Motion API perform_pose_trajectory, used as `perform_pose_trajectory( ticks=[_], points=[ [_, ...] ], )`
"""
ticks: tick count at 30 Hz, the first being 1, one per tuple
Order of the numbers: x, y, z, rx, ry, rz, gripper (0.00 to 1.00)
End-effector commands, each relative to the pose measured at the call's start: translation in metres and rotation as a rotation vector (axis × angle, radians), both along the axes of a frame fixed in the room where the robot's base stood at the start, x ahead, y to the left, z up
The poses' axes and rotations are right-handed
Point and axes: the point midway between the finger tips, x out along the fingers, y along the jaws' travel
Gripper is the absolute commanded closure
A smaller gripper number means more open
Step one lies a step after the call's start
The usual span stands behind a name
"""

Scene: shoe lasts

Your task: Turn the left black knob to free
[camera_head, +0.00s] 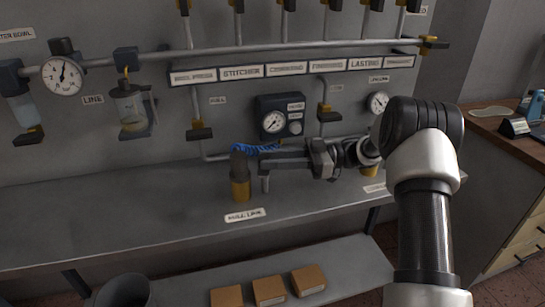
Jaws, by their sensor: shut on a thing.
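My gripper (256,163) reaches in from the right, low in front of the wall panel. It is shut on a dark cylindrical knob (239,163) that stands upright on a yellow base (240,190) at the bench. A small label reading roughly "MULL LINE" (245,215) lies in front of it. The fingertips partly cover the knob's right side, and no pointer or free mark on it can be read. Other black knobs top the left regulator (61,46) and the filter unit (125,56); I cannot tell which one the task names.
A blue coiled hose (256,149) runs just above my gripper. A black gauge box (281,118) is behind it. Black-and-yellow valve handles hang at left (200,132) and right (329,115). The bench (130,215) is clear at left. Several brown boxes (269,290) sit below.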

Motion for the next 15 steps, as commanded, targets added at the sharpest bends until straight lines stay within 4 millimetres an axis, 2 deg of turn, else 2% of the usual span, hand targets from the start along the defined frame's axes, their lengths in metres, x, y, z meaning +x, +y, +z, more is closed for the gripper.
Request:
perform_pose_trajectory(
  ticks=[6, 15],
  points=[
    [0.0037, 0.0033, 0.0003, 0.005, -0.004, 0.174, 0.98],
    [0.006, 0.0046, 0.0016, 0.006, -0.005, 0.309, 0.98]
  ],
)
